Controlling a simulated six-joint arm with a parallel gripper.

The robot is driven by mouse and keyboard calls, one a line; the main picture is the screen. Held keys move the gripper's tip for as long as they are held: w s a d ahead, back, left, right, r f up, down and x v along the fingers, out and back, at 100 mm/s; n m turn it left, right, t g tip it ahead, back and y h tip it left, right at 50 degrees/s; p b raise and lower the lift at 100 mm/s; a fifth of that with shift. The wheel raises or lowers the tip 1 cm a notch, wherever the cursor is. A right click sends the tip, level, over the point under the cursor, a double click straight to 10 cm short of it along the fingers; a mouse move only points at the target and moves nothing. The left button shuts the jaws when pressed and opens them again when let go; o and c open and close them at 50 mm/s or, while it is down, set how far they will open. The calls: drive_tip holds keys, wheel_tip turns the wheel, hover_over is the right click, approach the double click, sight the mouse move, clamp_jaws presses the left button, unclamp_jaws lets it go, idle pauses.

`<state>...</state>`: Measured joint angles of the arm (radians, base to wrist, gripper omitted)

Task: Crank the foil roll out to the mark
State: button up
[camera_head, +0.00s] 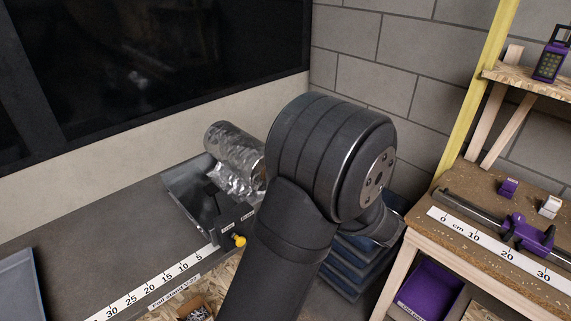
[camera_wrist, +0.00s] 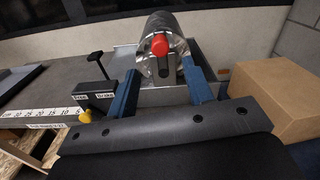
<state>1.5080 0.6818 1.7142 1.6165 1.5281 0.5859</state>
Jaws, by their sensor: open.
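The silver foil roll (camera_head: 233,146) lies in a grey open-topped holder (camera_head: 184,192) on the bench, partly behind my arm. In the wrist view the roll (camera_wrist: 158,22) shows end-on, with a dark crank (camera_wrist: 160,73) and red knob (camera_wrist: 160,47) at its near end. My gripper (camera_wrist: 160,66) is open, its two blue fingers either side of the crank; I cannot tell whether they touch it. The gripper is hidden in the head view. A white scale strip (camera_head: 150,283) runs along the bench edge; it also shows in the wrist view (camera_wrist: 38,112).
A yellow knob (camera_wrist: 85,116) sits by a black box labelled "Free" and "Brake" (camera_wrist: 97,97), with a black T-handle (camera_wrist: 97,57) behind. A cardboard box (camera_wrist: 275,103) stands right. A shelf unit (camera_head: 485,235) stands right in the head view.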

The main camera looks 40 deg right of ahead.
drive_tip(key=w, duration=1.1)
clamp_jaws()
